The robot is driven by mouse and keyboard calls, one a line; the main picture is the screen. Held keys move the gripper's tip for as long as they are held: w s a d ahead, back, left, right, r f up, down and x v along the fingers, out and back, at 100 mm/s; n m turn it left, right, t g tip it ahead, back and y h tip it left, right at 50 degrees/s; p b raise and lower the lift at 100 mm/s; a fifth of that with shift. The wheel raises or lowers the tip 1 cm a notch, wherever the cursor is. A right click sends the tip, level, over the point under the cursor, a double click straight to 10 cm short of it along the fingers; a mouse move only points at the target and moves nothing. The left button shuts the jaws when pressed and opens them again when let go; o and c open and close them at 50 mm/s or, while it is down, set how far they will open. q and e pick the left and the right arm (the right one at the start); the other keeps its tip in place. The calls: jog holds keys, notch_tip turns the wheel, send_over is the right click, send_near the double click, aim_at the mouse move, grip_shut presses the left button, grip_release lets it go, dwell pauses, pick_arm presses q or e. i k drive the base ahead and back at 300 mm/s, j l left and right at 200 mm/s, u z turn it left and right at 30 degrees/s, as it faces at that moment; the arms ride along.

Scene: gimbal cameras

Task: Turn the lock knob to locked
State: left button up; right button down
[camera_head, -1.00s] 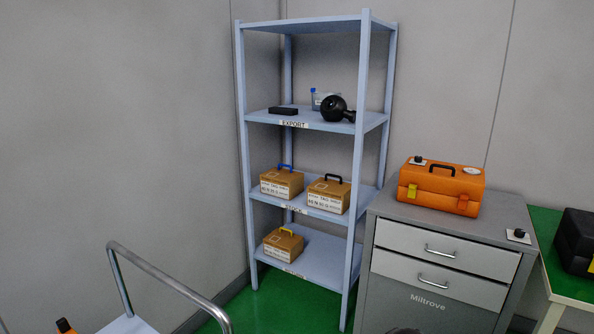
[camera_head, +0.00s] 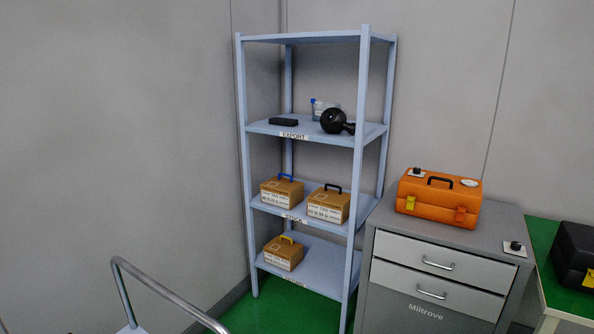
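Two small black knobs on white plates show in the head view. One knob (camera_head: 514,246) sits on the right end of the grey cabinet's top (camera_head: 475,227). The other knob (camera_head: 417,171) sits on top of an orange case (camera_head: 438,198) with a black handle, at the back of the same cabinet. I cannot tell which is the lock knob, and any lock markings or pointer are too small to read. Neither of my grippers is in view.
A pale blue shelf unit (camera_head: 363,170) stands left of the cabinet, holding several boxes and black items. A metal cart rail (camera_head: 160,290) is at lower left. A green table (camera_head: 545,240) with a black case (camera_head: 577,255) is at right. A little green floor (camera_head: 250,315) shows.

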aim_at(516, 246)
jog(key=z, duration=1.3)
